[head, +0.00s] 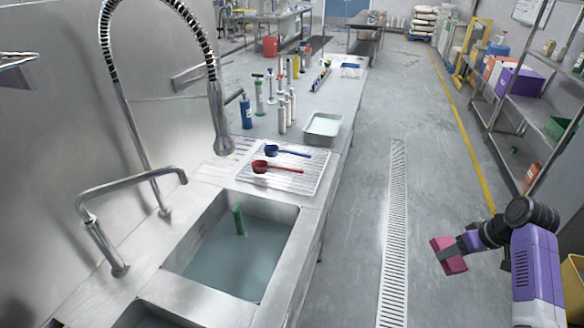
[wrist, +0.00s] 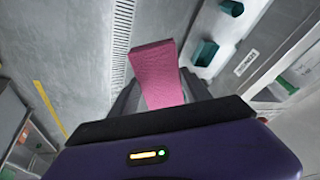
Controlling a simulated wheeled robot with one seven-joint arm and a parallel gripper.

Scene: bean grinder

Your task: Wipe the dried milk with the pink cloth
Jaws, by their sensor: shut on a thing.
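The pink cloth (head: 447,256) is a small folded block held at the tip of my gripper (head: 461,247), at the lower right of the head view, over the open floor. The cloth also shows in the wrist view (wrist: 157,75), standing out from between the fingers. My gripper is shut on it. The steel counter is well to the left of the gripper, beyond the floor drain. I cannot make out any dried milk in either view.
A sink basin (head: 233,245) with water and a green-handled item (head: 239,220) is in the counter. Behind it are a drying rack (head: 285,180) with blue (head: 288,151) and red (head: 277,167) scoops, a tray (head: 323,124) and several bottles. Shelves (head: 520,100) line the right. The aisle between is clear.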

